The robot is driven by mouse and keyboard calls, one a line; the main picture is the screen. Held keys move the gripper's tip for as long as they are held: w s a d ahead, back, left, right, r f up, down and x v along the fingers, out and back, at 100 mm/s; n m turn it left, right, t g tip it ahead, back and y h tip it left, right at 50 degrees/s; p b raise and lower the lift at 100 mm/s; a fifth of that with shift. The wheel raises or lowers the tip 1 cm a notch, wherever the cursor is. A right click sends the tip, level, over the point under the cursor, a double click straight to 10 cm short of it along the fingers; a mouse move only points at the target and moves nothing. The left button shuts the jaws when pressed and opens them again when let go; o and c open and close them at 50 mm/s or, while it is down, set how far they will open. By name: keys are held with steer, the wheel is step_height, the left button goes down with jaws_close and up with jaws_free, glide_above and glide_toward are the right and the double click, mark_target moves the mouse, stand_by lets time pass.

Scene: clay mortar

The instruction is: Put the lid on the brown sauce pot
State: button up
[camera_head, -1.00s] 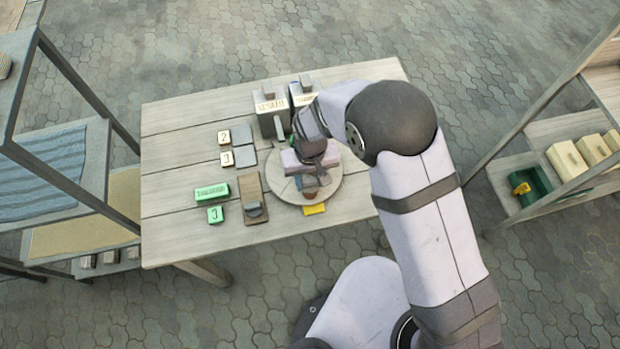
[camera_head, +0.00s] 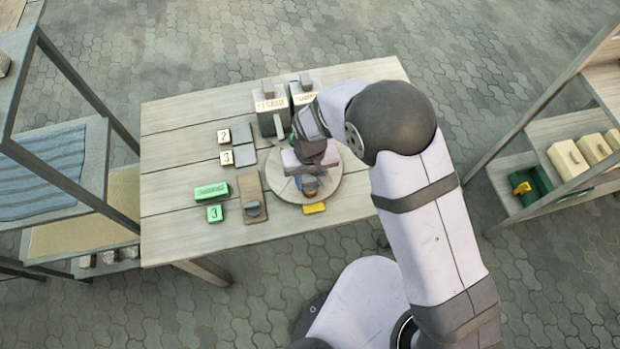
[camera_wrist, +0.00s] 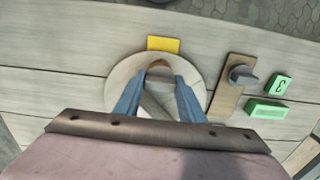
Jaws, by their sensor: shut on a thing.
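My gripper (camera_head: 310,184) is low over the round pale board (camera_head: 340,190) on the table. In the wrist view, its two blue fingers (camera_wrist: 160,78) close in on a small brown rounded thing (camera_wrist: 160,67) above the round board (camera_wrist: 120,82). That brown thing also shows in the head view (camera_head: 309,193), just below the fingers. I cannot tell whether it is the sauce pot, its lid or both together, as the fingers cover much of it.
A yellow tag (camera_head: 314,208) lies at the round board's near edge. Green blocks (camera_head: 212,192) and small numbered tiles (camera_head: 224,136) lie left. Two grey labelled containers (camera_head: 270,105) stand at the back. Shelves flank both sides.

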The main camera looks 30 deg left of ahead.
steer(key=shift+d+f, duration=0.1)
steer(key=shift+f, duration=0.1)
steer(key=o, duration=1.1)
steer(key=o, duration=0.5)
steer(key=shift+r, duration=0.2)
steer(key=shift+r+p, duration=2.6)
steer(key=shift+r, duration=0.8)
